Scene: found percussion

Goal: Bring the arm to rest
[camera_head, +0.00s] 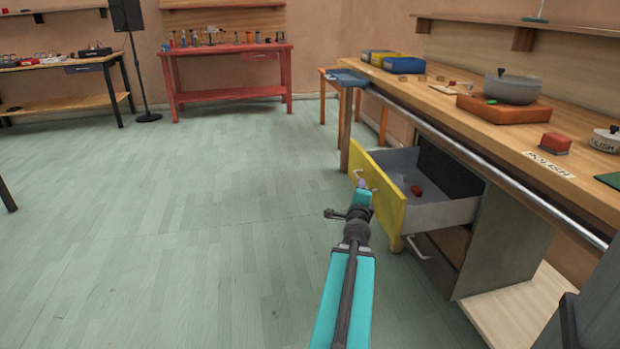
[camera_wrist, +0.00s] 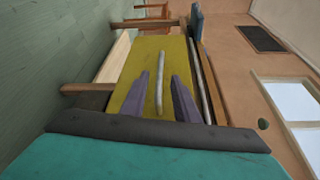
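My arm reaches forward from the bottom of the head view. My gripper (camera_head: 361,184) is at the front of an open drawer (camera_head: 377,189) with a yellow face, close to its pale bar handle (camera_head: 361,178). In the wrist view, the two purple fingers of my gripper (camera_wrist: 160,74) are spread, with the drawer handle (camera_wrist: 160,85) lined up in the gap between them and not touching either finger. I cannot tell how deep the handle sits between them. A small red object (camera_head: 417,190) lies inside the drawer.
The drawer sits under a wooden workbench (camera_head: 440,98) with a metal front rail (camera_head: 480,163). The bench carries a grey pot (camera_head: 511,90) on an orange block, a red block (camera_head: 555,143) and bins. Open floor (camera_head: 190,220) lies to the left. A red table (camera_head: 230,94) stands behind.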

